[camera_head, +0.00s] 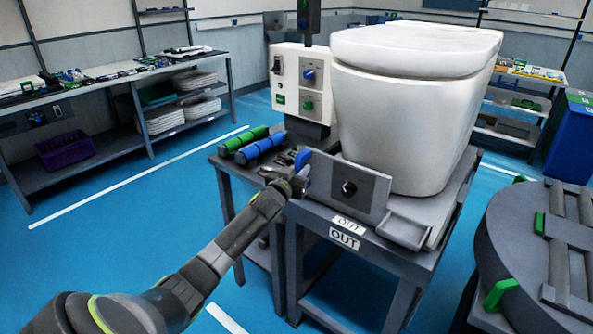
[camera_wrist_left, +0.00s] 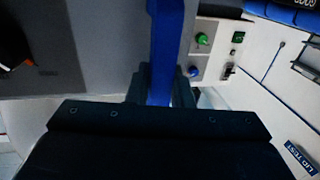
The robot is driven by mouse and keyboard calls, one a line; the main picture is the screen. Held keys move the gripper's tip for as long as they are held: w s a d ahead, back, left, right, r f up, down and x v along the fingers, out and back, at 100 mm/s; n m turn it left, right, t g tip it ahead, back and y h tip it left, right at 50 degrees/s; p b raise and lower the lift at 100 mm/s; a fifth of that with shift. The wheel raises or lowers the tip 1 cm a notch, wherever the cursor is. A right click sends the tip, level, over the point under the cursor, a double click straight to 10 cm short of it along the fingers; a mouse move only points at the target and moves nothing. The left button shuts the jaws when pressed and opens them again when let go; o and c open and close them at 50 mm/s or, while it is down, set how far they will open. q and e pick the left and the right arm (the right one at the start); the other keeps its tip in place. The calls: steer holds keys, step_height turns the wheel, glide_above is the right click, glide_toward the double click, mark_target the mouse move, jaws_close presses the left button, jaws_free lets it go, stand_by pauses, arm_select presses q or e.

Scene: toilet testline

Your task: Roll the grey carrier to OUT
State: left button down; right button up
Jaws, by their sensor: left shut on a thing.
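The grey carrier (camera_head: 436,197) lies flat on a grey stand and bears a white toilet (camera_head: 405,110). A grey upright panel (camera_head: 370,193) with a dark round knob stands at its front left; I cannot tell whether it belongs to the carrier. Two OUT labels (camera_head: 344,239) are at the stand's front edge, just below the panel. My left gripper (camera_head: 300,182) is at the panel's left end, shut on a blue handle (camera_head: 303,160). In the left wrist view the blue handle (camera_wrist_left: 165,50) runs between the fingers. My right gripper is not in view.
A white control box (camera_head: 300,85) with knobs stands behind the gripper. Green and blue cylinders (camera_head: 262,146) lie on the side table. A round grey unit (camera_head: 530,250) with green grips is close on the right. Shelves line the left wall; blue floor lies open there.

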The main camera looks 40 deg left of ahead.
arm_select(q)
steer(key=shift+a+f, duration=0.1)
steer(key=shift+f, duration=0.1)
steer(key=shift+a, duration=0.1)
steer(key=c, duration=1.7)
jaws_free()
steer(key=o, duration=0.4)
steer(key=shift+a, duration=0.2)
steer(key=shift+r, duration=0.1)
steer(key=shift+s+d, duration=0.1)
steer(key=shift+d, duration=0.05)
